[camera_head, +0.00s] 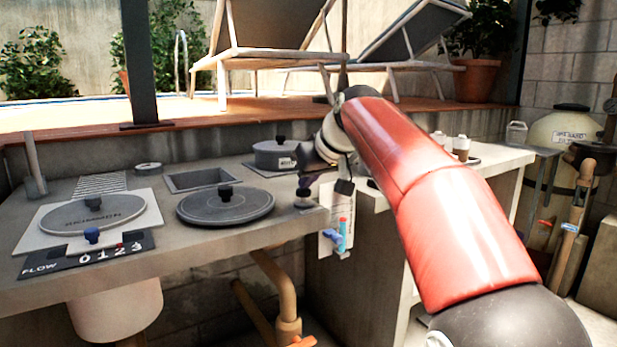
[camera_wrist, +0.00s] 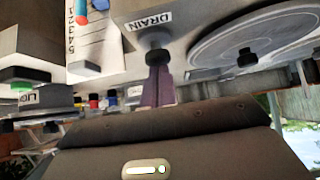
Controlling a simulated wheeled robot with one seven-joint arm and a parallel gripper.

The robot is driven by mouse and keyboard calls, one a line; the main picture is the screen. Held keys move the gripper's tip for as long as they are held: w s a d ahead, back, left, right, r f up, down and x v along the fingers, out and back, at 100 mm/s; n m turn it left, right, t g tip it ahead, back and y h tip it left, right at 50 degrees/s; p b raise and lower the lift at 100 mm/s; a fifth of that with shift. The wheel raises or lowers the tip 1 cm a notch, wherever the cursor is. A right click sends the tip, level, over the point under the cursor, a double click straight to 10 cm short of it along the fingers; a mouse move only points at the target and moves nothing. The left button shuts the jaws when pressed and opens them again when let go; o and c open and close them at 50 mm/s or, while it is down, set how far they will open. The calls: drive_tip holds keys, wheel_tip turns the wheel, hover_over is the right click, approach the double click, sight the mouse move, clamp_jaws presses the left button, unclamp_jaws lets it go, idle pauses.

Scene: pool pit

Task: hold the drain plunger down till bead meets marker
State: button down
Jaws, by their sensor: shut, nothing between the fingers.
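The drain plunger is a dark round knob (camera_wrist: 157,55) beside a DRAIN label (camera_wrist: 150,21) in the wrist view, on the counter edge. My gripper (camera_wrist: 157,70) is shut and empty, its purple fingertips at the knob; I cannot tell whether they press it. In the head view my gripper (camera_head: 304,184) is just above the plunger (camera_head: 303,199). Below hangs a white gauge panel (camera_head: 327,246) with a light blue tube, a red piece near its top and a darker blue piece to the left. In the wrist view the numbered panel (camera_wrist: 100,42) is partly cut off. I cannot tell bead from marker.
A round dark lid (camera_head: 225,206) with a knob lies left of the plunger. Farther left are another lid (camera_head: 93,214) and a FLOW slider plate (camera_head: 85,258). A lidded pot (camera_head: 277,155) stands behind. Small cups (camera_head: 461,146) are on the counter's right.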

drive_tip(key=shift+f, duration=1.1)
idle(0.7)
wheel_tip(320, 180, up, 6)
drive_tip(key=p, duration=0.3)
drive_tip(key=shift+s+d+f+p, duration=0.1)
drive_tip(key=shift+f+p, duration=0.1)
drive_tip(key=shift+p, duration=0.1)
drive_tip(key=v, duration=1)
drive_tip(key=s+d+f+m+g+h, duration=0.1)
drive_tip(key=s+d+f, duration=0.5)
drive_tip(key=s+f, duration=0.7)
drive_tip(key=s+d+f+m+h, duration=0.4)
drive_tip(key=s+d+f, duration=0.3)
drive_tip(key=s+f, duration=0.7)
wheel_tip(320, 180, down, 5)
drive_tip(key=shift+s+d+f+m+g, duration=0.1)
drive_tip(key=shift+s+d+m+g, duration=0.25)
drive_tip(key=shift+m, duration=0.55)
